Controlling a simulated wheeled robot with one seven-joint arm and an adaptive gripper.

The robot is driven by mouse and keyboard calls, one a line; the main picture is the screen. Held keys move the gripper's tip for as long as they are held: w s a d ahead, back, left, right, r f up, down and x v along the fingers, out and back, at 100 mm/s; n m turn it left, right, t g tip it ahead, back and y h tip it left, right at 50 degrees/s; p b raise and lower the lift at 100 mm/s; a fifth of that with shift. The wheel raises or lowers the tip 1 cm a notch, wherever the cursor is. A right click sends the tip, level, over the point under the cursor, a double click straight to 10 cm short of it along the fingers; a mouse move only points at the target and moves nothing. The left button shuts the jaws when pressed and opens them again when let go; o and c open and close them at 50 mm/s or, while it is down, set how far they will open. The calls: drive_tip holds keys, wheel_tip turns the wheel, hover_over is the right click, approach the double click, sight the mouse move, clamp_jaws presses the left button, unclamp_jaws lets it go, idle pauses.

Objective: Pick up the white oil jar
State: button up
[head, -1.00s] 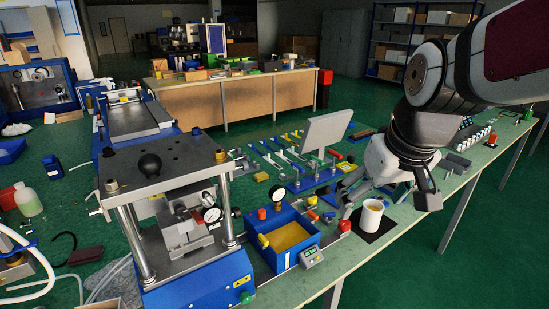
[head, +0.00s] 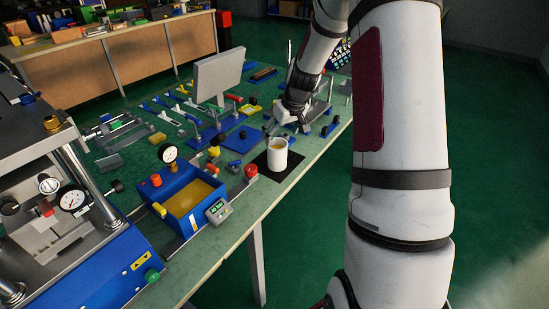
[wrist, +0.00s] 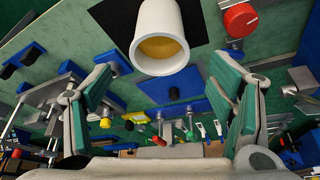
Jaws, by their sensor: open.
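The white oil jar (head: 278,158) stands upright and open-topped on a black mat (head: 291,172) near the bench's front edge, with amber oil inside. In the wrist view the jar (wrist: 142,30) is at the top centre, its mouth facing the camera. My gripper (head: 277,126) is just behind the jar in the head view, partly hidden by its own links. In the wrist view my gripper (wrist: 160,82) has its two green-padded fingers wide apart and empty. The jar lies beyond the gap between them, and neither finger visibly touches it.
A blue tank (head: 185,202) with amber liquid and a gauge (head: 167,153) stands left of the jar. A red knob (head: 251,171) sits close by the jar. A grey panel (head: 218,77) stands behind, among small tools. The press fills the left side.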

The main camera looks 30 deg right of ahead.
sight(278, 145)
drive_tip(key=x, duration=0.6)
drive_tip(key=shift+w+f, duration=0.1)
drive_tip(key=shift+f, duration=0.3)
drive_tip(key=shift+s+x, duration=0.15)
drive_tip(key=shift+x, duration=1.25)
drive_tip(key=shift+s+x, duration=0.1)
drive_tip(key=shift+x, duration=1.3)
drive_tip(key=c, duration=1.3)
